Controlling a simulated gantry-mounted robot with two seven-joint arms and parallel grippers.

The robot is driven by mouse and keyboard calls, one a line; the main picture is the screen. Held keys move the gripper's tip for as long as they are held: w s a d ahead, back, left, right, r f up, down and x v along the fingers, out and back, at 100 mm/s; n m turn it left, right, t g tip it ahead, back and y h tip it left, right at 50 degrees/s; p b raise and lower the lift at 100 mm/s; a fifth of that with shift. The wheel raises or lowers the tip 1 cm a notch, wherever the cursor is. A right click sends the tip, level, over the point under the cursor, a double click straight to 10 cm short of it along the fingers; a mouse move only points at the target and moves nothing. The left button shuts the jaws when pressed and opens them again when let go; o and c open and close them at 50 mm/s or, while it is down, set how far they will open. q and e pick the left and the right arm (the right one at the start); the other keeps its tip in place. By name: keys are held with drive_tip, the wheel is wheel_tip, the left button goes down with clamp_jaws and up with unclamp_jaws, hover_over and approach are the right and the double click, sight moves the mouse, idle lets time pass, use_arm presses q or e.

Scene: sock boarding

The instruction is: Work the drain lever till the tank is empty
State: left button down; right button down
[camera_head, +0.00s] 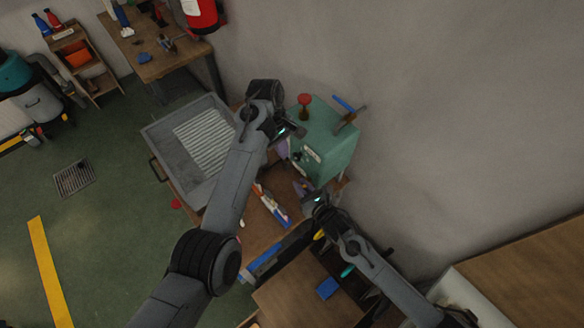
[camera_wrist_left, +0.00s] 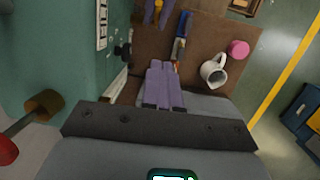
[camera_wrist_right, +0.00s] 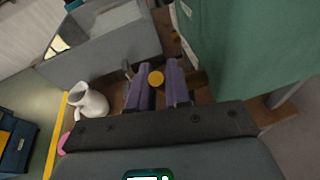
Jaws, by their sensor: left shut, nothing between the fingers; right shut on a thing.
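The green tank (camera_head: 325,145) stands against the wall, with a red knob (camera_head: 304,99) on top and a white label on its side. It also shows in the right wrist view (camera_wrist_right: 235,45). My right gripper (camera_head: 303,188) is low beside the tank. In the right wrist view its purple fingers are shut on a round ochre knob (camera_wrist_right: 155,78), probably the drain lever's end; the lever's link to the tank is unclear. My left gripper (camera_wrist_left: 162,68) is shut and empty, higher up beside the tank's labelled side. The water level is not visible.
A grey basin (camera_head: 160,130) with a ribbed panel lies left of the tank. A white jug (camera_wrist_left: 213,75) and a pink round thing (camera_wrist_left: 238,48) sit near the bench edge. Tools (camera_head: 272,204) lie on the bench. Open floor (camera_head: 110,230) is at the left.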

use_arm(q)
drive_tip(key=shift+s+d+f, duration=0.5)
drive_tip(key=shift+d+f, duration=0.2)
drive_tip(key=shift+f, duration=1.1)
drive_tip(key=shift+s+d+f, duration=0.55)
drive_tip(key=shift+d+f, duration=0.2)
drive_tip(key=shift+f, duration=1.1)
drive_tip(key=shift+s+d+f, duration=0.5)
drive_tip(key=shift+d+f, duration=0.2)
drive_tip(key=shift+f, duration=1.1)
